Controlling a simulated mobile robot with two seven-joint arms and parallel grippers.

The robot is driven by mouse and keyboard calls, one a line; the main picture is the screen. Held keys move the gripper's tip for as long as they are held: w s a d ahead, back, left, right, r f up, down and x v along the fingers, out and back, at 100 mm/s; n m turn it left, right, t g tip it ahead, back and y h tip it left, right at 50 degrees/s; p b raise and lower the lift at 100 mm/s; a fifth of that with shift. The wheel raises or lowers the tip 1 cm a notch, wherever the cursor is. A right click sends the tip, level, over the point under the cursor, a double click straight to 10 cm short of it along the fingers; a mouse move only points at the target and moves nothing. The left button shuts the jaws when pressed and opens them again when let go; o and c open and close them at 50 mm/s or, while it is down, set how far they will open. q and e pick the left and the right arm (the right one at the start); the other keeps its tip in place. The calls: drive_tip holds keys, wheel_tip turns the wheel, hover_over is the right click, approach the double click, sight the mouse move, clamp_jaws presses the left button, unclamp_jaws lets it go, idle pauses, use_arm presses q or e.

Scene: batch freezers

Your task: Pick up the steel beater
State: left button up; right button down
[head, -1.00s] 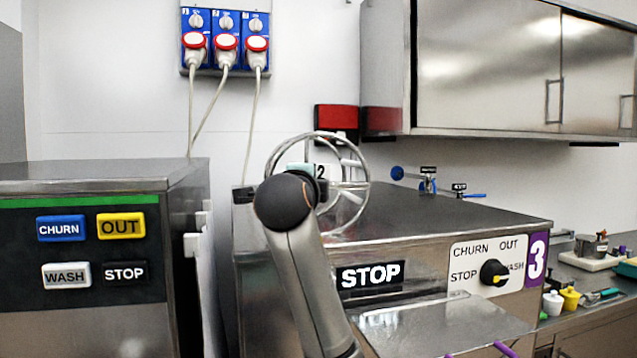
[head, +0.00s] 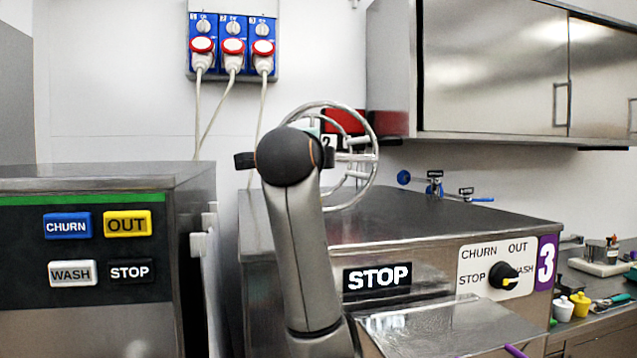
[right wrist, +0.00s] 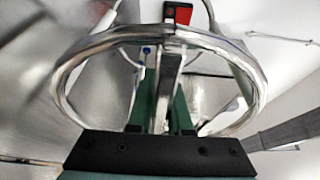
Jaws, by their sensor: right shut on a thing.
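The steel beater (head: 374,150) is a shiny ring frame with inner bars. In the head view it is in the air above the top of machine 3, in front of the wall. My right gripper (right wrist: 163,104) is shut on the beater's central bar, which stands between its green fingers in the right wrist view. The ring (right wrist: 75,72) spreads to both sides of the fingers. In the head view my right arm hides the gripper and part of the beater's left side. My left gripper is not in view.
Machine 3 (head: 430,230) has a flat steel top and a STOP panel (head: 377,278). Another machine (head: 90,178) stands at the left. A steel cabinet (head: 490,75) hangs at the upper right. Blue-handled taps (head: 434,185) are at the back wall. A cluttered counter (head: 600,325) is at the right.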

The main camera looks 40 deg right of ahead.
drive_tip(key=a+r, duration=0.1)
drive_tip(key=s+a+r, duration=0.1)
drive_tip(key=r, duration=0.1)
drive_tip(key=s+a+r, duration=0.1)
drive_tip(key=shift+s+a+r, duration=0.15)
drive_tip(key=shift+s+r, duration=0.05)
drive_tip(key=shift+r, duration=0.1)
drive_tip(key=s+a+r+b, duration=0.2)
drive_tip(key=s+a+r, duration=0.1)
drive_tip(key=s+a, duration=0.2)
drive_tip(key=shift+s+a+r, duration=0.2)
drive_tip(key=shift+a+r, duration=0.05)
drive_tip(key=shift+a, duration=0.55)
